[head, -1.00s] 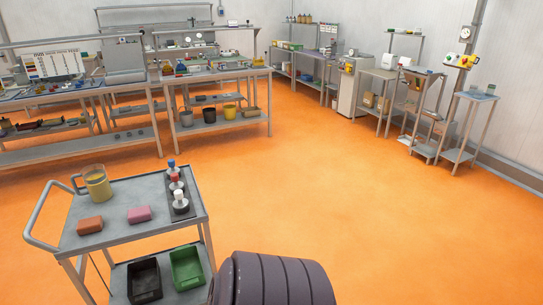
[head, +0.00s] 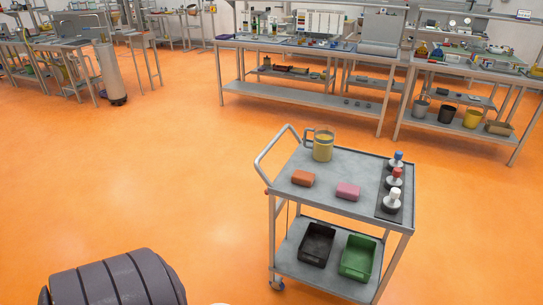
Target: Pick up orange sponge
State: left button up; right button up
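The orange sponge (head: 302,178) lies flat on the top shelf of a grey metal trolley (head: 318,212), near its front left corner. A pink sponge (head: 347,191) lies to its right, apart from it. Neither gripper is in the head view, and nothing touches the orange sponge. A dark ribbed part of my own body (head: 115,282) shows at the bottom left.
A yellow-filled jug (head: 323,146) stands behind the sponge. Black (head: 317,243) and green (head: 358,257) bins sit on the lower shelf. Workbenches (head: 290,90) stand behind. Orange floor (head: 150,180) left is clear.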

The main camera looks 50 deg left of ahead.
aim_at(303, 178)
jog(key=i+u, duration=0.15)
jog(key=u, duration=1.75)
